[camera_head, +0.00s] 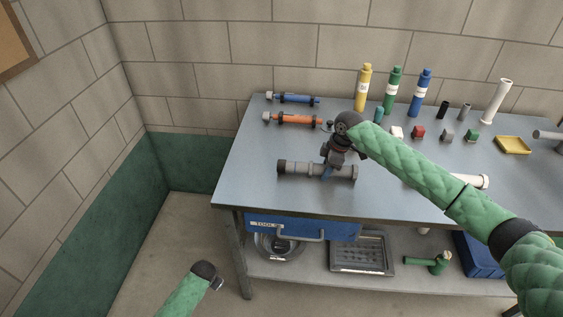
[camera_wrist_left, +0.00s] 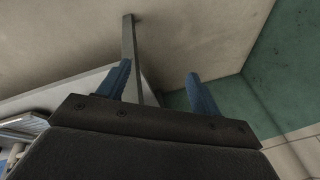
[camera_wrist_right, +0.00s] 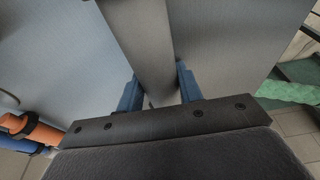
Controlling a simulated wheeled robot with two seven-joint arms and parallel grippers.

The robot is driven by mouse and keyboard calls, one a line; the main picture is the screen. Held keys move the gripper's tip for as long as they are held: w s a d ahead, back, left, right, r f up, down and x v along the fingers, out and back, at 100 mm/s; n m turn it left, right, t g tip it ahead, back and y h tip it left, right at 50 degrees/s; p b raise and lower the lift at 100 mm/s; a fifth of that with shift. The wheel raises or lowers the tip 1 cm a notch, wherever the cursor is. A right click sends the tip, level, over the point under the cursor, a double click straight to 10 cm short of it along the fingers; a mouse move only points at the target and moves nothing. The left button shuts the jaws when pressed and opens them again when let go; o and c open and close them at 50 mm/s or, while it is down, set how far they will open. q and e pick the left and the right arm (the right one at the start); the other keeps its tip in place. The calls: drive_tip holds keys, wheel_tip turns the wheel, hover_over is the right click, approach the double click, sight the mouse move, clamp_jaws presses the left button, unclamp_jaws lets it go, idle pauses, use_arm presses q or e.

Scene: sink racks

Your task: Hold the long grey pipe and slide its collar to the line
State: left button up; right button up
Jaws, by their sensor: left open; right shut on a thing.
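The long grey pipe (camera_head: 305,169) lies roughly left to right on the near left part of the table, with darker bands towards its ends. I cannot tell for sure which band is the collar, and I cannot make out the line. My right gripper (camera_head: 328,174) reaches down onto the pipe right of its middle and is shut on it. In the right wrist view the grey pipe (camera_wrist_right: 140,40) runs between the two blue fingers. My left gripper (camera_head: 215,284) is open and empty, low in front of the table's left side; its blue fingers (camera_wrist_left: 160,88) stand apart.
Behind the pipe lie an orange pipe (camera_head: 290,119) and a blue pipe (camera_head: 295,98). Yellow (camera_head: 363,88), green (camera_head: 391,91) and blue (camera_head: 420,94) bottles stand at the back. A blue drawer (camera_head: 300,227) hangs below the front edge. The table's left front corner is clear.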

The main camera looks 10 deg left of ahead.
use_arm(q)
drive_tip(key=w+a+r+m+t, duration=0.2)
drive_tip(key=w+a+r, duration=0.1)
drive_tip(key=w+r, duration=1.45)
drive_tip(key=w+a+r+m+t, duration=0.1)
drive_tip(key=w+a+r+t, duration=0.15)
drive_tip(key=w+r, duration=1.5)
drive_tip(key=d+r+m, duration=0.1)
drive_tip(key=d+r, duration=0.2)
drive_tip(key=d, duration=0.1)
drive_tip(key=d+r+m+g+h, duration=0.1)
drive_tip(key=d+r, duration=0.3)
drive_tip(key=d+r+m+g+h, duration=0.1)
drive_tip(key=d+r, duration=0.2)
drive_tip(key=d, duration=0.2)
drive_tip(key=shift+d+r, duration=0.1)
drive_tip(key=shift+r, duration=0.1)
drive_tip(key=s+d+r+m+g, duration=0.3)
drive_tip(key=s+d+m, duration=0.1)
drive_tip(key=d, duration=0.7)
wheel_tip(320, 180, up, 2)
drive_tip(key=m+g, duration=0.3)
hover_over(282, 161)
drive_tip(key=shift+w+a+r, duration=0.15)
drive_tip(key=shift+w+r, duration=0.05)
drive_tip(key=shift+s+f+y, duration=0.2)
drive_tip(key=shift+y, duration=0.1)
drive_tip(key=shift+f, duration=4.8)
